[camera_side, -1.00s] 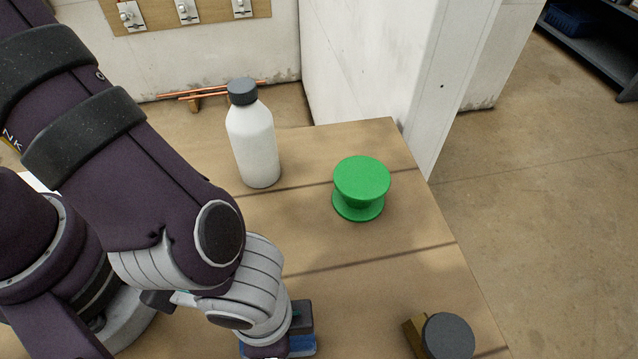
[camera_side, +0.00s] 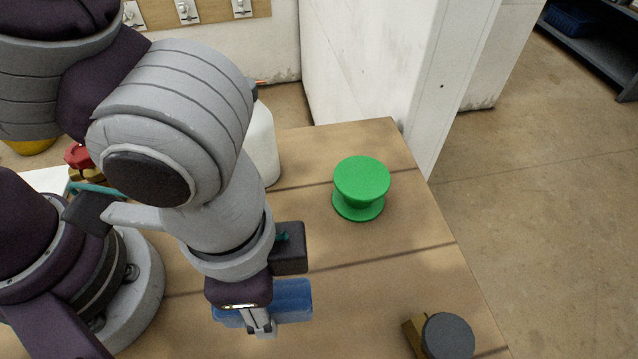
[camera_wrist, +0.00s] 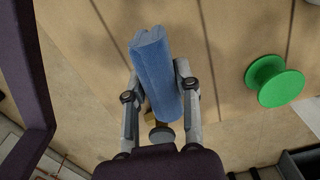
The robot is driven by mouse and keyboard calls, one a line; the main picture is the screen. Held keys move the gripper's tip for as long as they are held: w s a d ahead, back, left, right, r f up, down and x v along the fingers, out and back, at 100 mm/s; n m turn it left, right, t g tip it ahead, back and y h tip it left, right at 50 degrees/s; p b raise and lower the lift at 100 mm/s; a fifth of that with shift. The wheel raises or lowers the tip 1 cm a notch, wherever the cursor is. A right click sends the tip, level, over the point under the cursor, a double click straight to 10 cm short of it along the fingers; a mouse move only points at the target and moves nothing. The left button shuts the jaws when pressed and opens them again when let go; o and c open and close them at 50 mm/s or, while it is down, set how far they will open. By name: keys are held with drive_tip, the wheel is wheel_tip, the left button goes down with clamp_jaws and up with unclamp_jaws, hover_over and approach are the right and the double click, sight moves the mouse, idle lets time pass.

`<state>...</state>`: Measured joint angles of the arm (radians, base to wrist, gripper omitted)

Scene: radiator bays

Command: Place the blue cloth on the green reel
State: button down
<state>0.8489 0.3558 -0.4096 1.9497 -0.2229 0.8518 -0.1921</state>
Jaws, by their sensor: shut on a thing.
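The blue cloth (camera_side: 291,300) is a folded or rolled bundle held by my gripper (camera_side: 262,325), above the table. In the wrist view the cloth (camera_wrist: 153,70) lies lengthwise between the two fingers of my gripper (camera_wrist: 160,100), which are shut on it. The green reel (camera_side: 361,187) stands upright on the table, with a flat round top, to the right of and farther back than my gripper. The reel also shows at the right in the wrist view (camera_wrist: 274,82). The cloth and the reel are apart.
A white bottle (camera_side: 262,145) stands behind my arm, partly hidden. A dark round-faced object with a brass-coloured part (camera_side: 447,336) sits at the table's front right. The wooden table (camera_side: 370,270) is bare between cloth and reel. A white wall (camera_side: 385,70) rises behind.

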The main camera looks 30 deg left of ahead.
drive_tip(key=w+a+r+n, duration=0.1)
drive_tip(key=w+a, duration=0.5)
drive_tip(key=a, duration=0.6)
hover_over(341, 179)
drive_tip(key=shift+s+a+f, duration=0.1)
drive_tip(key=shift+s+f, duration=0.15)
drive_tip(key=shift+f, duration=0.45)
drive_tip(key=shift+w+f, duration=0.15)
drive_tip(key=shift+w, duration=0.1)
drive_tip(key=shift+f, duration=1.6)
drive_tip(key=shift+f, duration=0.1)
drive_tip(key=c, duration=0.8)
unclamp_jaws()
